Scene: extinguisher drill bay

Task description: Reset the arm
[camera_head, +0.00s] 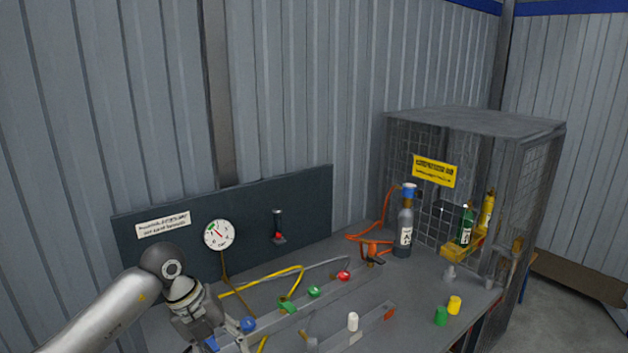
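My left arm comes in from the lower left, bent at a grey joint. My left gripper (206,332) points down over the front left of the grey bench, beside a blue knob (248,324). Its fingertips are small and partly cut off by the lower edge, so I cannot tell whether it is open or shut. My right arm and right gripper are not in view.
A dark panel with a gauge (219,234) stands behind the bench (415,297). Hoses and colored valves lie along the bench. A grey bottle (404,230) stands before a mesh cage (475,121). Green and yellow caps (455,305) sit at front right.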

